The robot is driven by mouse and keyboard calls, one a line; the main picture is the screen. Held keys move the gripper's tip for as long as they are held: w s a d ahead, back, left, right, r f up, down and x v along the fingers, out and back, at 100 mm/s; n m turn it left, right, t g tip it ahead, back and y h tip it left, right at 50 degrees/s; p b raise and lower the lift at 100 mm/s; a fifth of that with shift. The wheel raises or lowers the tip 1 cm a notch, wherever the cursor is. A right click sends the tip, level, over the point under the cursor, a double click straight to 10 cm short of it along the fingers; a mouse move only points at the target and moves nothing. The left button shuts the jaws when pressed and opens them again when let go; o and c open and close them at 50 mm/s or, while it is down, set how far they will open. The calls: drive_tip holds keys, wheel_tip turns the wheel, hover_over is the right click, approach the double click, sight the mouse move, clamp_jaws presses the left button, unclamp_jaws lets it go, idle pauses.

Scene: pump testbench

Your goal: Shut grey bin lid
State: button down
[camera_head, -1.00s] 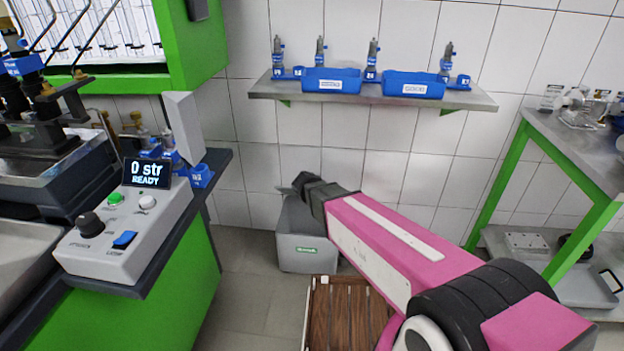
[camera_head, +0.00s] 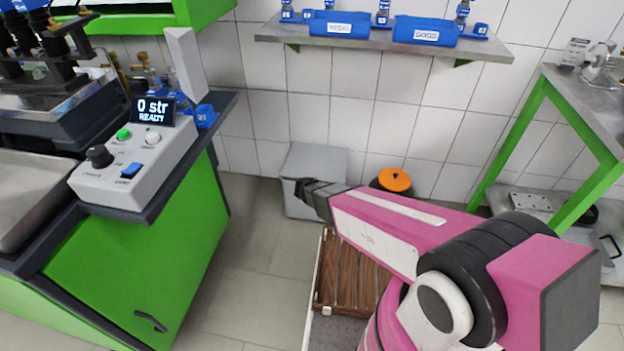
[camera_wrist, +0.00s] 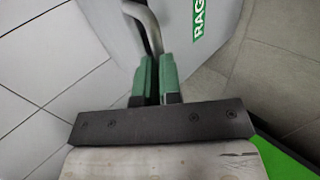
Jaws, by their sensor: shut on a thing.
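The grey bin (camera_head: 300,206) stands on the floor against the tiled wall. Its grey lid (camera_head: 318,160) lies flat across the top in the head view and looks down; its front edge is partly hidden by my arm. My gripper (camera_head: 299,187) is at the front of the bin, near the lid's front edge. In the wrist view the green fingers of my gripper (camera_wrist: 155,82) are shut on a curved grey metal handle (camera_wrist: 152,28), beside the bin's front (camera_wrist: 170,45) with its green label.
A wooden slatted crate (camera_head: 345,280) is on the floor below my arm. An orange-topped dark container (camera_head: 395,180) stands right of the bin. A green bench with a control box (camera_head: 140,165) is at left, a green-legged table (camera_head: 540,100) at right. Floor between bench and crate is clear.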

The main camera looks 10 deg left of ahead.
drive_tip(key=c, duration=1.2)
unclamp_jaws()
drive_tip(key=shift+o, duration=0.2)
drive_tip(key=v, duration=1)
drive_tip(key=shift+s+r, duration=0.25)
drive_tip(key=shift+r, duration=0.1)
drive_tip(key=d+r+m+g, duration=0.3)
drive_tip(key=d+m, duration=0.3)
drive_tip(key=d, duration=0.5)
drive_tip(key=s+d+r+m+g, duration=0.1)
drive_tip(key=d+r+m+g, duration=0.2)
drive_tip(key=d, duration=0.8)
drive_tip(key=d+r+m+g, duration=0.3)
drive_tip(key=d+r+m, duration=0.4)
drive_tip(key=d, duration=0.4)
drive_tip(key=shift+s+d+r+m, duration=0.25)
drive_tip(key=shift+s+r+m, duration=0.1)
drive_tip(key=shift+m, duration=0.45)
